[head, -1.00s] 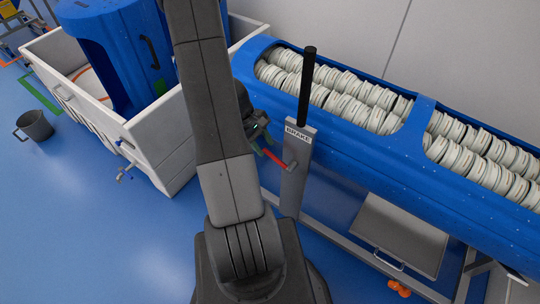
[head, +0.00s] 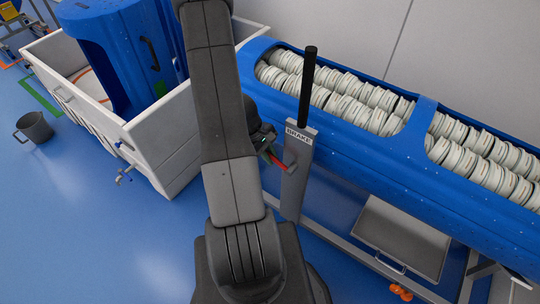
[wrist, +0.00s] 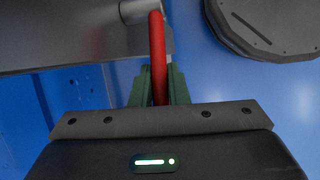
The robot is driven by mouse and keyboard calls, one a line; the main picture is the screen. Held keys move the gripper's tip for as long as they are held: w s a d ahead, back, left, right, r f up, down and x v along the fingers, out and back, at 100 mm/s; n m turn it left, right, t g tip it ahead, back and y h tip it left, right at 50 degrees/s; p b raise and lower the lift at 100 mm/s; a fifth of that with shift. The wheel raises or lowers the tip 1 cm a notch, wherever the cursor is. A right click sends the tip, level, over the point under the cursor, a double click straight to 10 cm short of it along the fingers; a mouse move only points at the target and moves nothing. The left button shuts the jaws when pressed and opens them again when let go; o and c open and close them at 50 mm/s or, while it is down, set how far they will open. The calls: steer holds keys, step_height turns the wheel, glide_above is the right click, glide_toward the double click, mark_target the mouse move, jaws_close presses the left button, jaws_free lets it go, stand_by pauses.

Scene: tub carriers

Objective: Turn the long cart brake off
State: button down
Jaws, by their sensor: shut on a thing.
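The long blue cart (head: 345,150) holds rows of pale ring-shaped pieces and stands at the right. A grey post labelled BRAKE (head: 298,170) with a black upright handle (head: 307,85) stands at its near left end. A red brake lever (head: 280,165) sticks out from the post to the left; it also shows in the wrist view (wrist: 157,50), joined to a grey pivot. My gripper (wrist: 160,85) has its green fingers shut around the red lever. In the head view my arm hides part of the gripper.
A white tub (head: 165,145) with a blue drum (head: 115,50) stands at the left. A grey bucket (head: 35,128) is on the blue floor. A grey tray (head: 400,240) sits low under the cart. The floor at the front left is clear.

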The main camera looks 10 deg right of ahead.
steer(key=shift+s+d+r+t+y+b, duration=0.15)
steer(key=shift+s+r+t+y+b, duration=0.05)
steer(key=shift+r+t+y+b, duration=0.35)
steer(key=c, duration=1.4)
jaws_free()
steer(key=p+v, duration=0.3)
steer(key=v, duration=1)
steer(key=shift+r, duration=0.35)
